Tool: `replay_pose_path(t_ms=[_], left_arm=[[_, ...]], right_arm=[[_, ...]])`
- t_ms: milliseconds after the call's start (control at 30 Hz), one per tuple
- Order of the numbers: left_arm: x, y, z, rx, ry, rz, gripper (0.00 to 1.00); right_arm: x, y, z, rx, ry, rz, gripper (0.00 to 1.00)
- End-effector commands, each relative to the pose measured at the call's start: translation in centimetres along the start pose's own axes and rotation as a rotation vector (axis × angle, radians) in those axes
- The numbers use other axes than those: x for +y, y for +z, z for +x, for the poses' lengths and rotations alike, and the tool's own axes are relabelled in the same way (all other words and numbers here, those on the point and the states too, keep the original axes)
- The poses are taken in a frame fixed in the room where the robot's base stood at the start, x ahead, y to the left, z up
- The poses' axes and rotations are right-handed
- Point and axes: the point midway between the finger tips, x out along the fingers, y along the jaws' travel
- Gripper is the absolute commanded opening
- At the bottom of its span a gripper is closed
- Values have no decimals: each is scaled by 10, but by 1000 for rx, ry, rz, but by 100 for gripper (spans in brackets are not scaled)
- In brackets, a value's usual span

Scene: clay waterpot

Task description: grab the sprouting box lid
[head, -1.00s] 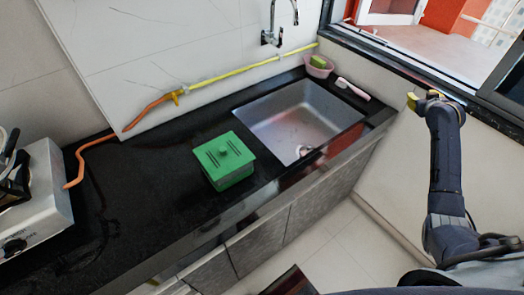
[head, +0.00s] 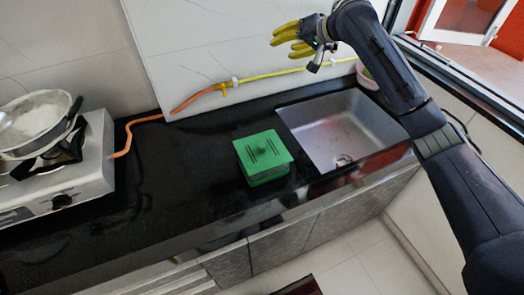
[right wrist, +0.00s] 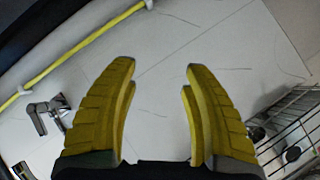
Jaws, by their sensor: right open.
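The green sprouting box (head: 265,170) stands on the black counter, left of the sink. Its green lid (head: 262,150) sits on top, with a round knob in the middle and slots beside it. My right gripper (head: 283,36) has yellow fingers and is raised in front of the back wall, above and beyond the box, apart from it. In the right wrist view my right gripper (right wrist: 160,75) is open with nothing between its fingers; the wall is behind them. The box is not in the right wrist view. My left gripper is not in view.
The steel sink (head: 345,128) lies right of the box. A gas stove (head: 85,170) with a pan (head: 38,122) stands at the left. An orange and yellow hose (head: 200,94) runs along the wall. A pink bowl (head: 367,76) is partly hidden by my arm. The counter left of the box is clear.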

Motion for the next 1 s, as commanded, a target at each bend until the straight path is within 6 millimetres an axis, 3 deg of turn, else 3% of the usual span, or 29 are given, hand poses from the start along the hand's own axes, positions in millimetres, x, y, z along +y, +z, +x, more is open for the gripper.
replay_pose_path(t_ms=[33, 100, 200, 333, 500, 600, 800, 1000], left_arm=[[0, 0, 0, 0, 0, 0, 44], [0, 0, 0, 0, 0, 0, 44], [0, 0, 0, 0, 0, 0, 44], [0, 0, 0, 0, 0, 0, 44], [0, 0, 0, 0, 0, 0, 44], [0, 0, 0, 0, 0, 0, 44], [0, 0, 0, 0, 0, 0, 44], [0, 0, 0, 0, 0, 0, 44]], right_arm=[[-27, 17, 7, -58, 5, 2, 48], [-54, 45, 15, -143, 30, 22, 48], [-81, 85, 23, -253, 98, 52, 48], [-97, 135, 25, -366, 235, 89, 48], [-89, 184, 16, -444, 465, 143, 48], [-77, 201, 7, -450, 597, 175, 48], [-52, 216, -11, -427, 789, 226, 48], [-39, 221, -16, -409, 864, 249, 48]])
